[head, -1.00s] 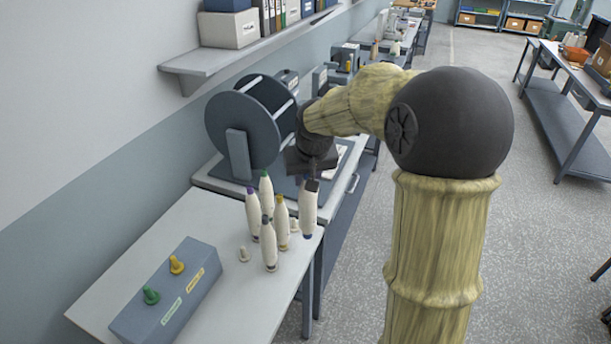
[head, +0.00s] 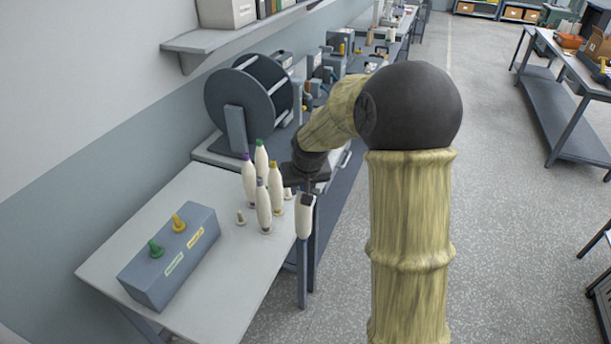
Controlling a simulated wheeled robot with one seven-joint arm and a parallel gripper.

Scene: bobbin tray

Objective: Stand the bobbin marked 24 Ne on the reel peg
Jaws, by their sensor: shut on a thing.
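My gripper (head: 306,200) is shut on a white bobbin (head: 304,223) and holds it upright near the right edge of the table. The bobbin's lower end shows blue; its top is hidden by the gripper. Several other white bobbins stand upright on the table to its left: one with a purple top (head: 248,180), one green (head: 261,162), one yellow (head: 275,187) and one greyish (head: 263,207). No 24 Ne mark is readable. Small cream pegs stand at the left (head: 241,217) and behind the bobbins (head: 288,193). I cannot tell which peg is the reel peg.
A large dark reel (head: 240,105) stands behind the bobbins. The table (head: 215,305) is bare at its front right.

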